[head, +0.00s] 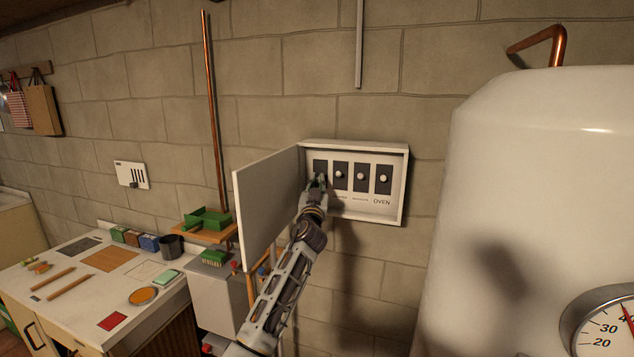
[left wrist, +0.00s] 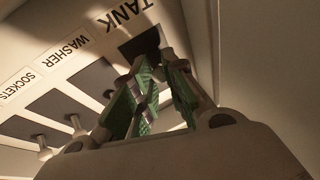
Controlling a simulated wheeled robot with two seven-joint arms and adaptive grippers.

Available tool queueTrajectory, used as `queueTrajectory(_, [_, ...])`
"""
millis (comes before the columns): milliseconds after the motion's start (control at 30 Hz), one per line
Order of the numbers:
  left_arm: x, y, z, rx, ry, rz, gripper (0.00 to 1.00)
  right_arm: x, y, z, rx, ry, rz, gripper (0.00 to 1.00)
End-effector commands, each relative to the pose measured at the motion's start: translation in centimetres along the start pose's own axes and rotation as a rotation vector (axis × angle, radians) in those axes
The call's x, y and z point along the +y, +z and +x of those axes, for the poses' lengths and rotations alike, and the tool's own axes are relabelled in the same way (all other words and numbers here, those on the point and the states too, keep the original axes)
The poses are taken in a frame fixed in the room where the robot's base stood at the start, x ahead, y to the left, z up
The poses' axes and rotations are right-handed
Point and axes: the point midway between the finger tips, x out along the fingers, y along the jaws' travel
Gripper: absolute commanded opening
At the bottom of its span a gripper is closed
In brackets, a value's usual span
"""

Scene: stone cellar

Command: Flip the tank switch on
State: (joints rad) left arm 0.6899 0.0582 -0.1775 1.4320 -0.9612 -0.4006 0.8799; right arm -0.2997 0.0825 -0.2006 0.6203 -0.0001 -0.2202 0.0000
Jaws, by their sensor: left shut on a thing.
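The open switch box (head: 403,158) on the wall holds a row of several switches on dark plates. The leftmost is the tank switch, its dark plate (head: 320,166) showing above my gripper. The TANK label (left wrist: 127,13) reads clearly in the left wrist view. My left gripper (head: 317,182) is at this switch, its green-padded fingers (left wrist: 158,90) shut on its lever. The lever is mostly hidden between the fingers, so I cannot tell its position. The washer switch (head: 339,174), sockets switch (head: 361,176) and oven switch (head: 383,178) stand to the right. My right gripper is not in view.
The box's white door (head: 268,205) stands open on the left, close beside my left arm. A large white tank (head: 510,180) with a dial gauge (head: 605,325) fills the right. A worktable (head: 85,310) with small items stands at the lower left.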

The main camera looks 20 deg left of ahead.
Motion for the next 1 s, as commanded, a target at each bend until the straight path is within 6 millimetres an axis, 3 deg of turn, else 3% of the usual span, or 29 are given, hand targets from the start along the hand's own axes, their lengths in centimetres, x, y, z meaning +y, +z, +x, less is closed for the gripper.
queueTrajectory(400, [-0.1, -0.8, 0.1, -0.088, 0.016, 0.019, 0.00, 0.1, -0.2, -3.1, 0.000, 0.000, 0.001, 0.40])
queueTrajectory(1000, [-0.2, -1.5, 0.2, -0.229, 0.042, 0.050, 0.00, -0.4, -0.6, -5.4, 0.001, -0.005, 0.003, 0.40])
